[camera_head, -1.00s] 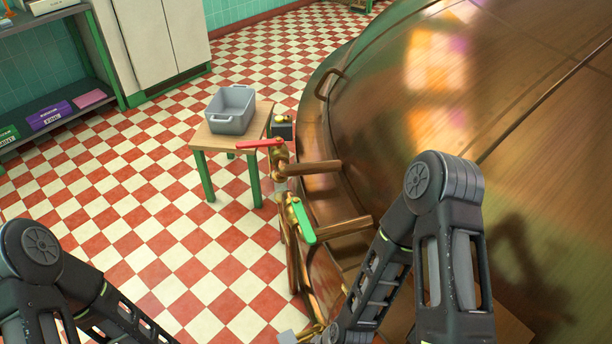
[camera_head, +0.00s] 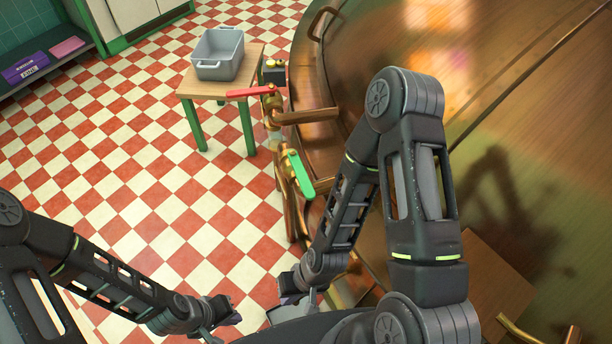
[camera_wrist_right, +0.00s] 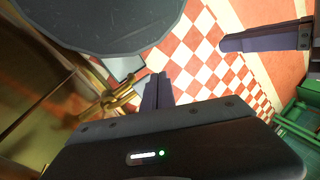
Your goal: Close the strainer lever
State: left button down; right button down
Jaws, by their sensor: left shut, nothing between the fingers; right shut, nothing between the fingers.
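A red lever (camera_head: 250,92) lies roughly level on a brass valve at the side of the copper kettle. A green lever (camera_head: 300,174) sits on a lower valve, slanting down to the right. I cannot tell which is the strainer lever. My right gripper (camera_head: 289,298) is low, below the green lever and apart from it, partly hidden by my own body. In the right wrist view its fingers (camera_wrist_right: 157,88) are together and empty, with a brass fitting (camera_wrist_right: 118,98) to their left. My left gripper (camera_head: 226,312) is shut and empty, low over the floor.
The large copper kettle (camera_head: 540,150) fills the right side. A small wooden table (camera_head: 205,88) with a grey tub (camera_head: 218,55) stands behind the levers. Shelves (camera_head: 60,75) stand at the far left. The checkered floor left of the valves is clear.

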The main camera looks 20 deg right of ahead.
jog(key=w+d+r+t+b, duration=0.1)
jog(key=w+d+r+b, duration=0.25)
jog(key=w+d, duration=0.45)
jog(key=w+d+r+b, duration=0.2)
jog(key=w+d+b, duration=0.2)
jog(key=w+d, duration=0.3)
jog(key=d+r+n+t+b, duration=0.1)
jog(key=d+r, duration=0.2)
jog(key=r, duration=0.3)
jog(key=w+d+r+n+t+y+b, duration=0.1)
jog(key=d+r+b, duration=0.1)
jog(key=d+r, duration=0.2)
jog(key=d+r+t+b, duration=0.1)
jog(key=d+r, duration=0.2)
jog(key=r, duration=0.6)
jog(key=shift+w+d+n, duration=0.25)
jog(key=shift+d+n, duration=0.05)
jog(key=shift+n, duration=0.1)
